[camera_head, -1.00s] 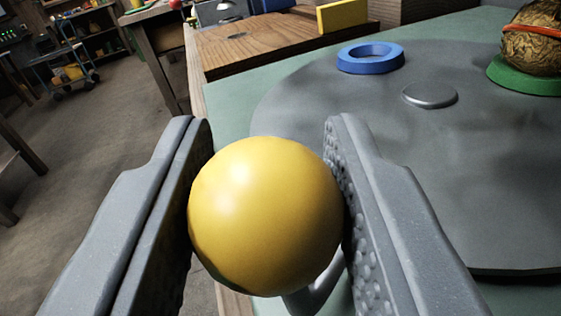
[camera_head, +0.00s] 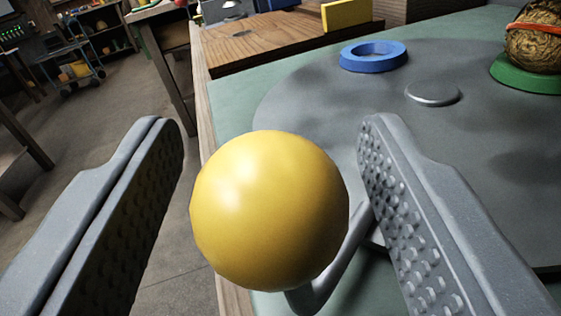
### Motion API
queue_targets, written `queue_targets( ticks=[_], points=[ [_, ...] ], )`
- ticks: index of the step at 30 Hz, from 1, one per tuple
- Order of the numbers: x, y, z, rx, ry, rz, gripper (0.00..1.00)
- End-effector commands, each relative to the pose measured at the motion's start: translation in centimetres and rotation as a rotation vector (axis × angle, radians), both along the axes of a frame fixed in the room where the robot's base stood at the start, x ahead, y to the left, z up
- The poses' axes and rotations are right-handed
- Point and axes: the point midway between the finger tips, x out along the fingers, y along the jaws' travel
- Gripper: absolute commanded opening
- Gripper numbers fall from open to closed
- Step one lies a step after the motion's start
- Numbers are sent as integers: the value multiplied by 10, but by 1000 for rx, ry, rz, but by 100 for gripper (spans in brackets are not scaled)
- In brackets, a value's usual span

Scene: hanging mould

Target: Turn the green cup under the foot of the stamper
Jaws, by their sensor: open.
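The green cup (camera_head: 527,78) is a low green ring at the right edge of the grey turntable (camera_head: 300,105); a brown walnut-like ball (camera_head: 538,42) with an orange band sits in it. A yellow ball knob (camera_head: 268,208) on a grey bent crank rod (camera_head: 338,262) stands at the turntable's near left. My gripper (camera_head: 270,140) is open, with one finger on each side of the knob and a gap visible on both sides. The stamper's foot is not in view.
A blue ring cup (camera_head: 373,55) is empty at the turntable's far side. A grey domed hub (camera_head: 432,94) rises from the turntable. A wooden board (camera_head: 265,42) with a yellow block (camera_head: 345,14) lies behind. The table's left edge drops to open floor.

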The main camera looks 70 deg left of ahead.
Motion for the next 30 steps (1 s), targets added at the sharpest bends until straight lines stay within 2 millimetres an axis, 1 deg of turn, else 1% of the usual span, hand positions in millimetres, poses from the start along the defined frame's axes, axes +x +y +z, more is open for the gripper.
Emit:
queue_targets(
  ticks=[5, 8, 12, 18, 21, 25, 30],
  points=[
    [-5, -14, 0, 1, 0, -1, 52],
    [-12, -31, 0, 1, 1, -3, 52],
    [-23, -60, -1, 1, 1, -7, 52],
    [-38, -94, -1, 2, 0, -1, 52],
    [-43, -108, -1, -1, -1, -2, 52],
    [-48, -121, -1, -1, -1, -2, 52],
    [-51, -126, -1, 0, 0, 0, 52]
  ],
)
